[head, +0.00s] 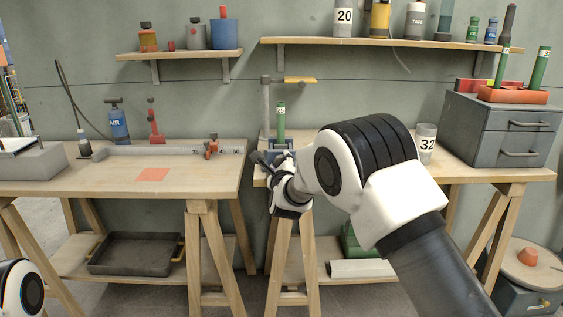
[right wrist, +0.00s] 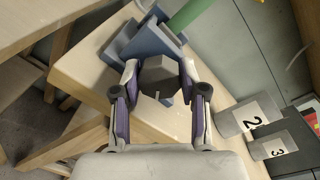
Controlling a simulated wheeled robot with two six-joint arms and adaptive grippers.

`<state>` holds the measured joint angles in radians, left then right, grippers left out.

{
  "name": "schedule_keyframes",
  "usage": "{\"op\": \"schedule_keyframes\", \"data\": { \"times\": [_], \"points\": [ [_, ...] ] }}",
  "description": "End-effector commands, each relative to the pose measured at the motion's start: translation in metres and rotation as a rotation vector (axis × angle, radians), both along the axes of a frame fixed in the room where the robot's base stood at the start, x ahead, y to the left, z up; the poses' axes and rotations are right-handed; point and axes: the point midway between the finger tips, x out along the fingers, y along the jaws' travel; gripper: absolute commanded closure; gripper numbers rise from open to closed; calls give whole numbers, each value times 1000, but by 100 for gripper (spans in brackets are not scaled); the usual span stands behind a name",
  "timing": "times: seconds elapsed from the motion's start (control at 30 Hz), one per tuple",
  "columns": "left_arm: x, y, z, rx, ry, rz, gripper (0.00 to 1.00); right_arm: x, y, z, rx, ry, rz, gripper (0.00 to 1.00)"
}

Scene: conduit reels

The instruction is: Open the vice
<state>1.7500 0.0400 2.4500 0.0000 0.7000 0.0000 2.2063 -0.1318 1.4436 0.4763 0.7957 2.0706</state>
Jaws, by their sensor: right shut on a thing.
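The blue vice (head: 286,143) stands at the left end of the right workbench, with a green conduit piece (head: 281,118) upright in it. In the right wrist view, the blue vice body (right wrist: 122,43) lies beyond my fingers and the green conduit (right wrist: 188,14) rises from it. My right gripper (right wrist: 157,70) is shut on the grey faceted vice knob (right wrist: 159,82), one finger on each side. In the head view, my right gripper (head: 268,162) is at the vice's front, partly hidden by its own wrist. My left gripper is out of view.
A gap separates the benches.

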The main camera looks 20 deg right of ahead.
Motion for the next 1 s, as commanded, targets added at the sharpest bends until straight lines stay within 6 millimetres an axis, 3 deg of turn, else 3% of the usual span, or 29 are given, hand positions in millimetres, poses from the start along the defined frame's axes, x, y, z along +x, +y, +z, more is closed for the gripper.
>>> {"op": "schedule_keyframes", "data": {
  "times": [1.0],
  "points": [
    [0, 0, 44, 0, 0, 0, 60, 0, 1, 0, -924, 269, 2, 92]
  ]
}}
